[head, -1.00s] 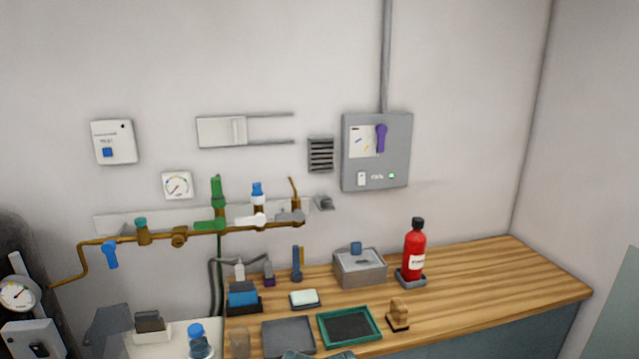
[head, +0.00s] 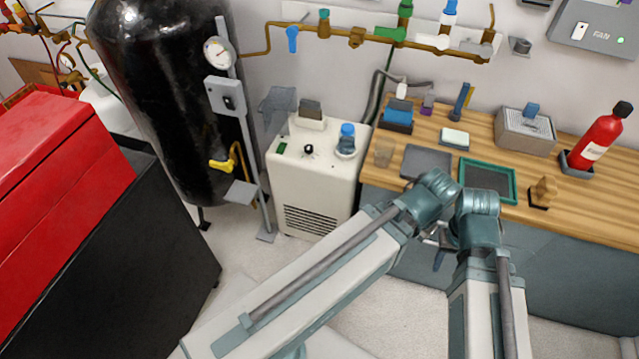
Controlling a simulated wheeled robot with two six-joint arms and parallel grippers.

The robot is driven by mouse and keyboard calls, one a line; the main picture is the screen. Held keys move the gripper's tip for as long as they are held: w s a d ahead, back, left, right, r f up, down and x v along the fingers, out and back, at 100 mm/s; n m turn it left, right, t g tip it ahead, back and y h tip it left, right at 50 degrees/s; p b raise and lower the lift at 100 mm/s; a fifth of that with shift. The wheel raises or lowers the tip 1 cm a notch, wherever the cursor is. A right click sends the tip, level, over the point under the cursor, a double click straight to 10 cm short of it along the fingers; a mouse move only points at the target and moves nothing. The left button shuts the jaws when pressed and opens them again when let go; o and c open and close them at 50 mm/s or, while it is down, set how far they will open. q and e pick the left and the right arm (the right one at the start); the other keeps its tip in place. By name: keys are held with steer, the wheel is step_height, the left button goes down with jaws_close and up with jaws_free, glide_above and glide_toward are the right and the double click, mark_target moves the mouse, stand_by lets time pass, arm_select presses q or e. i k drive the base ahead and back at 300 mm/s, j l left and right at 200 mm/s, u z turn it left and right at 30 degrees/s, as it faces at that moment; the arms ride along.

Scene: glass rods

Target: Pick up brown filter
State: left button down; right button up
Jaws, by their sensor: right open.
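A grey-brown flat block (head: 310,107) stands upright in a white holder on top of the cream cabinet; it looks most like the brown filter, though its colour is dull. A blue block (head: 398,111) of similar shape stands in a dark holder on the bench. My two arms reach up from the bottom, with their wrists close together in front of the bench. My right gripper (head: 440,240) shows partly between them, open, below the bench edge and well away from the block. My left gripper cannot be made out.
The wooden bench (head: 585,213) holds a grey tray (head: 425,162), a green-rimmed tray (head: 507,171), a small brown piece (head: 543,190) and a red bottle (head: 603,138). A blue-capped jar (head: 347,140) shares the cabinet top (head: 292,142). A black tank (head: 160,90) stands left of the cabinet.

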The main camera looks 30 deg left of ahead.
mark_target(310, 109)
steer(key=i+j, duration=0.2)
steer(key=j, duration=0.15)
steer(key=i+j, duration=0.35)
steer(key=j, duration=0.3)
